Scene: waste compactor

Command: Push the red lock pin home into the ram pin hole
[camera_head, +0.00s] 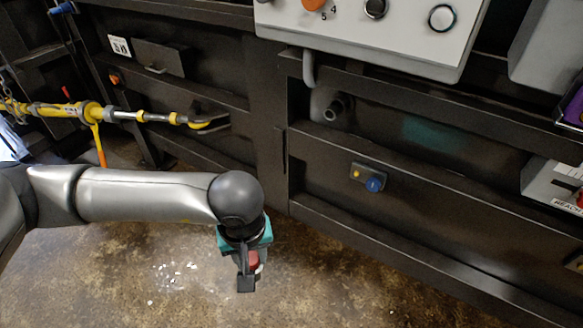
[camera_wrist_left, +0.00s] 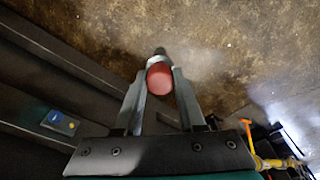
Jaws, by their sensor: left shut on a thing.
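My left gripper (camera_head: 247,277) is shut on the red lock pin (camera_head: 254,262) and holds it above the brown floor, in front of the dark compactor wall. In the left wrist view the pin's round red end (camera_wrist_left: 160,78) shows between the two fingers of my left gripper (camera_wrist_left: 157,75), with a grey part beyond it. Most of the pin's length is hidden. A dark round tube stub (camera_head: 338,106) sticks out of the wall, up and to the right of the gripper. I cannot tell whether it is the ram pin hole. My right gripper is not in view.
A yellow turnbuckle rod (camera_head: 95,112) runs to the wall at the left. A small box with a blue button (camera_head: 372,180) sits on the wall, and a light control panel (camera_head: 370,35) hangs above. White scraps (camera_head: 175,272) lie on the floor, which is otherwise mostly clear.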

